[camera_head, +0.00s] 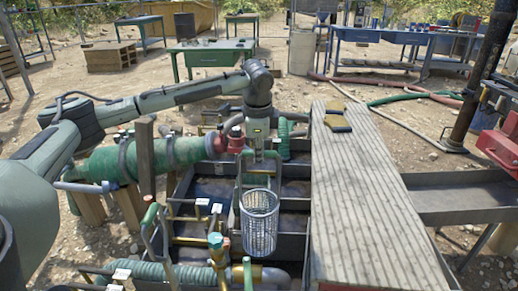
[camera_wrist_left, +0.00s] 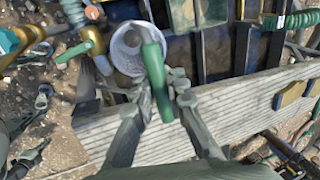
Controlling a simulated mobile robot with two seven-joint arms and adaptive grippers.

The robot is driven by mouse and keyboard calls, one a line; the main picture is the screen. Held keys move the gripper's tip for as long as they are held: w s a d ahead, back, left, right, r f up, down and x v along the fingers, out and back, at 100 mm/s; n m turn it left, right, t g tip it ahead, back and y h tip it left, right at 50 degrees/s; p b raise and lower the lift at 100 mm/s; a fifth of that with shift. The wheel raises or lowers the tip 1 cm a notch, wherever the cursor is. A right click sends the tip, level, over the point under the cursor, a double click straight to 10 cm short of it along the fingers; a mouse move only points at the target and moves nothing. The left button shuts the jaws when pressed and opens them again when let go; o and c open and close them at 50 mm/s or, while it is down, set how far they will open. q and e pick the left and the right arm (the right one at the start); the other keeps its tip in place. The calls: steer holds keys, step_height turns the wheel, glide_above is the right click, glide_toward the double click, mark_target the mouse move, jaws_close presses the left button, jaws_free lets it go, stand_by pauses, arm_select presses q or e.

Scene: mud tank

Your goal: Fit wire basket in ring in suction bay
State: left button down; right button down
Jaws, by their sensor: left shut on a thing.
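The wire basket (camera_head: 259,222), a pale mesh cylinder, hangs upright below my left gripper (camera_head: 257,172) in the head view. My left gripper (camera_wrist_left: 166,88) is shut on the basket's green handle (camera_wrist_left: 155,70) in the left wrist view. There the round basket (camera_wrist_left: 128,48) lies just beyond the fingertips. The basket hangs in front of the dark divided tank (camera_head: 292,222), left of the plank walkway. I cannot make out the ring; the basket may hide it. My right gripper is not in view.
A plank walkway (camera_head: 365,205) runs along the tank's right side. A yellow pipe with a blue-topped valve (camera_head: 216,243) stands close left of the basket. A ribbed green hose (camera_head: 165,272) lies in front, and a thick green pipe (camera_head: 150,158) lies left.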

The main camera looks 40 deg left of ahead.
arm_select(q)
step_height(320, 180, down, 10)
stand_by(1.1)
steer(key=shift+f+b, duration=1.25)
steer(key=shift+f, duration=4.75)
